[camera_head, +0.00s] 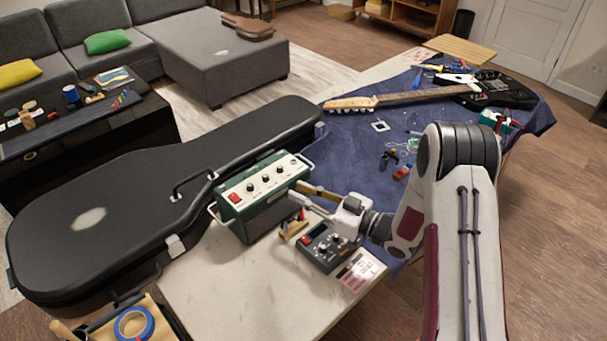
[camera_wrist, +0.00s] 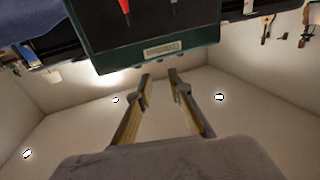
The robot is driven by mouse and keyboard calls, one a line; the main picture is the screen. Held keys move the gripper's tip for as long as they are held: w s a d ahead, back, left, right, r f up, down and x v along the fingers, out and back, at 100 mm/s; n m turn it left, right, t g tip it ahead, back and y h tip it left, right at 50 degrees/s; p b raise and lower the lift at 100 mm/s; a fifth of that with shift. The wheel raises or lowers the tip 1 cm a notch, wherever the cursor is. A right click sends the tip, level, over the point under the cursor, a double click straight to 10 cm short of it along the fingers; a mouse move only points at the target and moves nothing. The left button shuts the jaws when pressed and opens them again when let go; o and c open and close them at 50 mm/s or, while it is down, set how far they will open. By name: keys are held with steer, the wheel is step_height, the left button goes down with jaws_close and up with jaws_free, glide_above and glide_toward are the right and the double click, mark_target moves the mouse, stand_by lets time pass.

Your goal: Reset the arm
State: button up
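My gripper (camera_head: 298,192) is at the right side of the green amplifier (camera_head: 262,193), close to its handle. In the wrist view my gripper (camera_wrist: 160,78) has its two fingers apart, with nothing between them. The green amplifier (camera_wrist: 160,50) fills the top middle of that view, just beyond the fingertips. I cannot tell whether the fingertips touch it. My arm reaches in from the right of the head view.
A black guitar case (camera_head: 90,217) lies left of the amplifier. A dark pedal (camera_head: 325,247) and a pink card (camera_head: 361,270) lie below my gripper. An electric guitar (camera_head: 420,97) lies on the blue cloth (camera_head: 350,150). The pale tabletop (camera_head: 235,290) is clear at the front.

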steer(key=shift+w, duration=0.1)
steer(key=w+d+r+m+t+h, duration=0.25)
steer(key=w+d+r+h, duration=0.35)
steer(key=d+r+h, duration=0.3)
steer(key=s+d+r+m+h, duration=0.4)
steer(key=s+d+r+h, duration=0.15)
steer(key=d+r, duration=0.4)
steer(key=s+d+r+m+g+h, duration=0.1)
steer(key=s+d+r+m, duration=0.1)
steer(key=s, duration=0.6)
steer(key=s+d+r+m+g+h, duration=0.1)
steer(key=s+d+r+h, duration=0.1)
steer(key=s, duration=0.6)
steer(key=s+a+f+m+g+y, duration=0.1)
steer(key=s+g, duration=0.1)
steer(key=s, duration=0.8)
steer(key=s+a+f+m+g+y, duration=0.1)
steer(key=s+a+g, duration=0.1)
steer(key=s, duration=0.8)
